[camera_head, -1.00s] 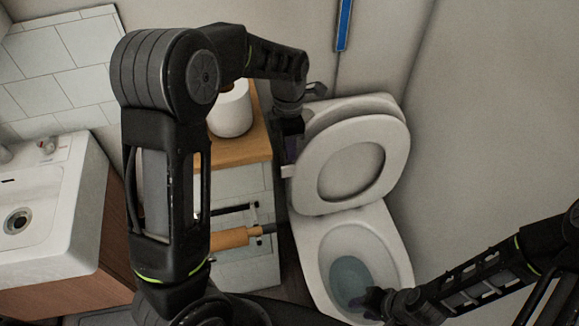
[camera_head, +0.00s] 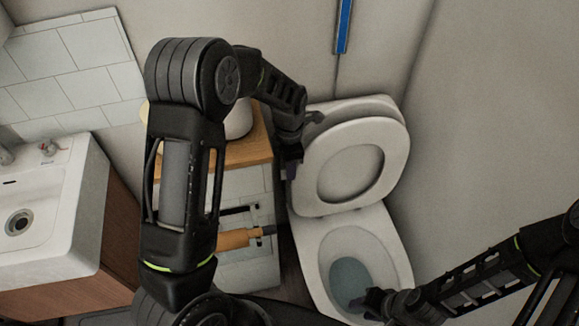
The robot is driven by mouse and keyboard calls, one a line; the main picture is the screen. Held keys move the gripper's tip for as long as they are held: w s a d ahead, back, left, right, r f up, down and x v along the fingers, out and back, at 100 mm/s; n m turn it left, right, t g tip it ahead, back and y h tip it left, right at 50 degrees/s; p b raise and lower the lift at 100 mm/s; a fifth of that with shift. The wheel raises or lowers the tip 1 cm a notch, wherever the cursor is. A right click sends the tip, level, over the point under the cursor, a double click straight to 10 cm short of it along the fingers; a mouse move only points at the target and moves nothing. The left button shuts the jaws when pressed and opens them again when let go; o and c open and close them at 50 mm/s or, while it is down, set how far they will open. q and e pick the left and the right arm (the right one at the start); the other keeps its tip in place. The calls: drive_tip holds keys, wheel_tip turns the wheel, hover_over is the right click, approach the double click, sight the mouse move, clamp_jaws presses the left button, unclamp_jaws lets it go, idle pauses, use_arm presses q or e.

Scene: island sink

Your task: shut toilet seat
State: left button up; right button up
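The toilet seat (camera_head: 313,186) is a white ring that stands raised, leaning back against the lid (camera_head: 388,103) behind it. The toilet bowl (camera_head: 311,234) below is uncovered, with water showing inside. My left gripper (camera_head: 291,170) hangs at the left edge of the raised seat, pointing down; its fingers are small and dark, and I cannot tell whether they touch the seat or are open. My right gripper (camera_head: 368,301) is low over the front part of the bowl, well below the seat; its finger opening is not clear.
A wooden-topped cabinet (camera_head: 250,150) with a white roll (camera_head: 240,121) stands left of the toilet, partly behind my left arm. A white sink (camera_head: 75,215) is at far left. A wall closes in on the right.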

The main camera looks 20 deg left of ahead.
use_arm(q)
drive_tip(key=shift+c, duration=0.2)
clamp_jaws()
idle(1.2)
